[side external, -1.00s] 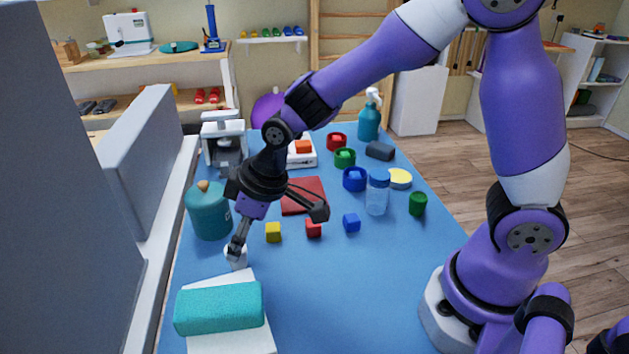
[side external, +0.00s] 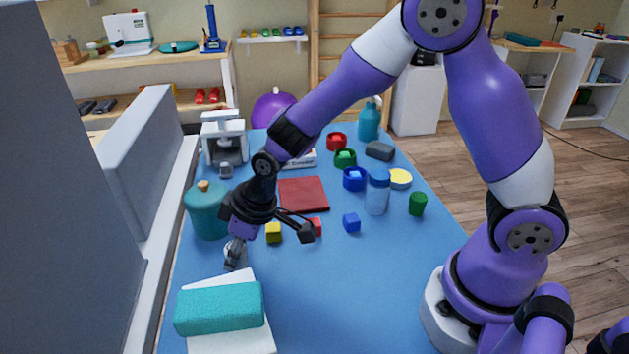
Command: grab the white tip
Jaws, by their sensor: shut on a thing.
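The white tip (side external: 229,262) is a small pale piece on the blue table, just behind the folded white towel. My gripper (side external: 235,262) points down over it and is shut on it. The fingers hide much of the tip, and I cannot tell whether it still touches the table.
A teal jar (side external: 207,213) stands close behind to the left.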

